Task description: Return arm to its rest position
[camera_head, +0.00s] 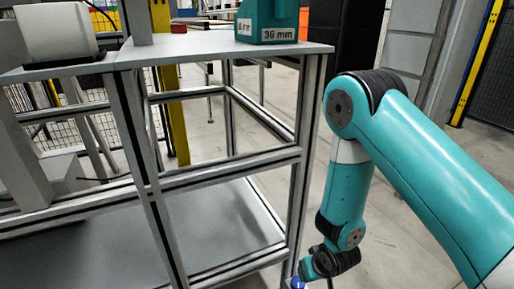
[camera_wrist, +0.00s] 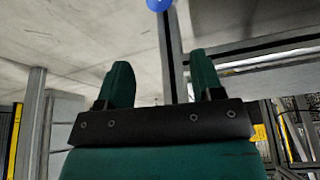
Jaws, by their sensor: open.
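My teal arm (camera_head: 430,165) reaches in from the right in the head view, bends at its elbow, and hangs down beside the right side of the metal frame table. Its lower end is cut off by the bottom edge, so my gripper does not show there. In the wrist view my gripper (camera_wrist: 160,88) has two green fingers standing well apart. Nothing is between them. A blue round part (camera_wrist: 158,4) shows at the top edge of the wrist view.
The frame table (camera_head: 190,48) fills the left and middle, with a lower shelf (camera_head: 215,225). On its top stand a teal block marked 36 mm (camera_head: 267,20), a grey-white device (camera_head: 55,32) and a small red object (camera_head: 179,28). Open concrete floor (camera_head: 400,235) lies around my arm.

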